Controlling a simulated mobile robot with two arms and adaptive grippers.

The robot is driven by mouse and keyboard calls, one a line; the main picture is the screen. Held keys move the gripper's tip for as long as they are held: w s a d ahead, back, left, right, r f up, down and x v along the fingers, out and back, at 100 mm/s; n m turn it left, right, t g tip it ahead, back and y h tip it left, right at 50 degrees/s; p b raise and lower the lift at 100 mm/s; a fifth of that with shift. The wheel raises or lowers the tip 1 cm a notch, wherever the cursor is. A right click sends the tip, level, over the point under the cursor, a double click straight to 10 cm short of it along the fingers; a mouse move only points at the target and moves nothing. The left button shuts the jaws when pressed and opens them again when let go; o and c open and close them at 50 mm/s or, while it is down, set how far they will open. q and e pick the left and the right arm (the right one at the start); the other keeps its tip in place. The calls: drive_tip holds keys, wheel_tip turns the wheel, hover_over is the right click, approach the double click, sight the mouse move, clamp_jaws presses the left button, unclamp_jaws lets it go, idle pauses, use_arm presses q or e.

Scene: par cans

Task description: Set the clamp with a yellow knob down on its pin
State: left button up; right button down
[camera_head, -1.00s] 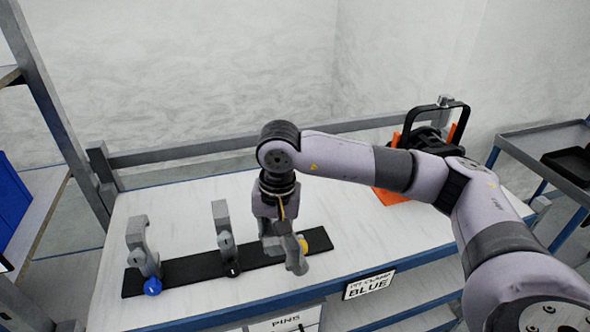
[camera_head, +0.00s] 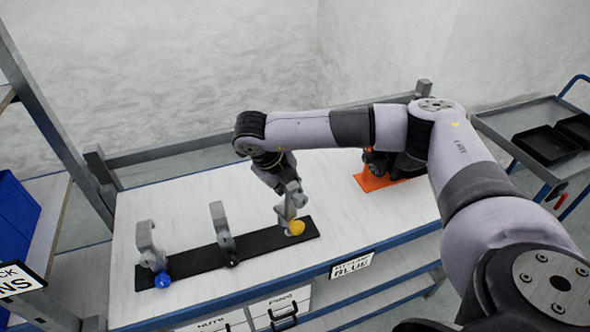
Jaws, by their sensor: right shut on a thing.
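The clamp with a yellow knob (camera_head: 296,228) is at the right end of the black strip (camera_head: 190,268) on the bench. Its grey body is partly covered by my right gripper (camera_head: 288,193), which is shut on its upper part from above. The clamp looks nearly upright, with its lower end at or just over the strip. I cannot tell whether it touches, and its pin is hidden. Two more grey clamps stand on the strip: one with a blue knob (camera_head: 162,280) at the left end and one with a black knob (camera_head: 232,261) in the middle. My left gripper is out of view.
An orange and black lamp (camera_head: 378,178) sits at the back right, partly behind my right arm. A trolley with black trays (camera_head: 545,146) stands at right. The white bench top behind the strip is clear.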

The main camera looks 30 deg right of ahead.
drive_tip(key=m, duration=0.1)
drive_tip(key=d+r+m+g, duration=0.1)
drive_tip(key=shift+w+d+m+p, duration=0.2)
drive_tip(key=shift+w+m+p, duration=0.1)
drive_tip(key=shift+m+p, duration=0.1)
drive_tip(key=shift+d+f+m, duration=0.1)
drive_tip(key=shift+d+m, duration=0.05)
drive_tip(key=shift+m, duration=0.15)
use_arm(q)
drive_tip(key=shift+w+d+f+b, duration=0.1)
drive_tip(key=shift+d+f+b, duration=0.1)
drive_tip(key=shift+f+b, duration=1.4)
use_arm(e)
drive_tip(key=shift+f+b, duration=0.35)
drive_tip(key=shift+f, duration=2.6)
use_arm(q)
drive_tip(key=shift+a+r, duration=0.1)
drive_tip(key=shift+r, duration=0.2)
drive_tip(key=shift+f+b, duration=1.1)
drive_tip(key=shift+b, duration=0.15)
use_arm(e)
drive_tip(key=shift+f, duration=1.2)
drive_tip(key=c, duration=1.4)
unclamp_jaws()
drive_tip(key=shift+o, duration=0.4)
